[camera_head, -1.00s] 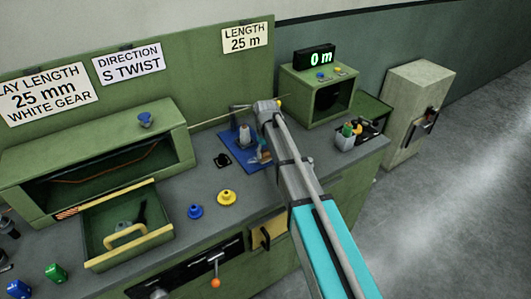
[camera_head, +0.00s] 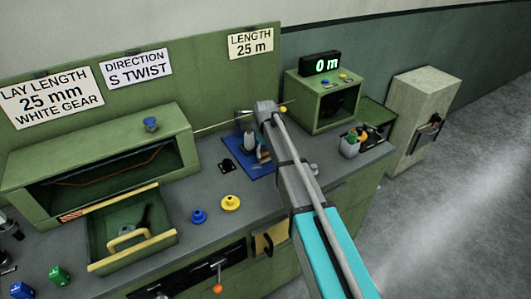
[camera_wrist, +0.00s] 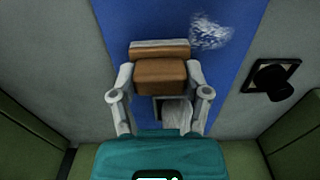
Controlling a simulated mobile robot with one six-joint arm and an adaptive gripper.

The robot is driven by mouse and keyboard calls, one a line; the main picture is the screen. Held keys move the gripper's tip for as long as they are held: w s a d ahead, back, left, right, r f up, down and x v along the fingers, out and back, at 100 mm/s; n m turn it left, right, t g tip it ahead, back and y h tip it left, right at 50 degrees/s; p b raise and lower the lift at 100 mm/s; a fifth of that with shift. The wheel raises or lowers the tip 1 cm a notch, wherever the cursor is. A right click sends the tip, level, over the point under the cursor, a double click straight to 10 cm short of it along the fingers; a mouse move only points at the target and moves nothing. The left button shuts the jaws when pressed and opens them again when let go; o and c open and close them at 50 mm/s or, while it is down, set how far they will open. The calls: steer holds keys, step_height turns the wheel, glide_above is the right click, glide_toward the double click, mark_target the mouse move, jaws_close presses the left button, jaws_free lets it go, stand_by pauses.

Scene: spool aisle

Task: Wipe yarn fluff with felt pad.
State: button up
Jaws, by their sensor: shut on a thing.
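My gripper (camera_wrist: 160,88) is shut on the felt pad (camera_wrist: 160,76), a brown block with a pale layer along its far edge. In the wrist view the pad is over the blue mat (camera_wrist: 115,22); I cannot tell whether it touches the mat. White wispy yarn fluff (camera_wrist: 211,32) lies on the mat just beyond the pad, to its right. In the head view the blue mat (camera_head: 260,170) sits on the grey bench, and my arm partly hides the gripper and pad.
A white object (camera_wrist: 177,114) shows between my fingers. A black fixture (camera_wrist: 271,79) stands right of the mat. In the head view, blue (camera_head: 198,216) and yellow (camera_head: 231,202) knobbed pieces, an open drawer (camera_head: 133,262), a cup (camera_head: 349,148) and a display box (camera_head: 321,100) surround the mat.

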steer(key=shift+r+p, duration=3.05)
steer(key=shift+r+p, duration=1.5)
steer(key=shift+s, duration=0.1)
